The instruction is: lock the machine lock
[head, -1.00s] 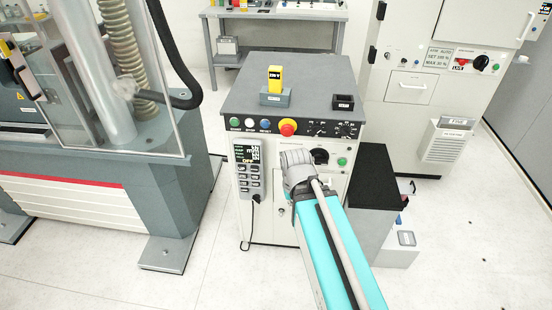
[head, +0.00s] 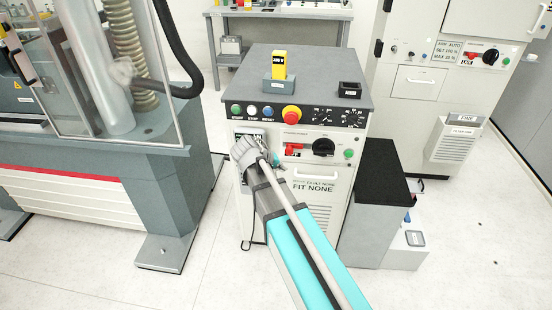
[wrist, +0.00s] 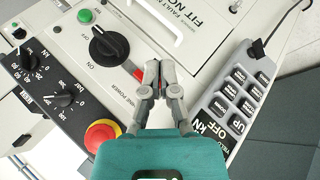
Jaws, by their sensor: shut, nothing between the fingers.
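No part labelled as the machine lock can be made out. The front of the white control cabinet (head: 320,205) carries a black rotary switch (head: 323,147) with a red part (head: 295,149) beside it. In the wrist view the switch (wrist: 110,47) stands between ON and OFF markings, left of my gripper. My gripper (wrist: 163,68) is shut and empty, in front of the panel between the switch and the grey keypad pendant (wrist: 238,103). A yellow block (head: 279,64) stands upright in a grey holder on the cabinet top. My arm partly hides the pendant in the head view.
A red emergency-stop button (head: 291,114) stands out from the cabinet's upper front edge, close to my gripper in the wrist view. A small black tray (head: 349,90) sits on top. A testing machine (head: 90,170) stands at the left, a dark-topped box (head: 376,165) at the right.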

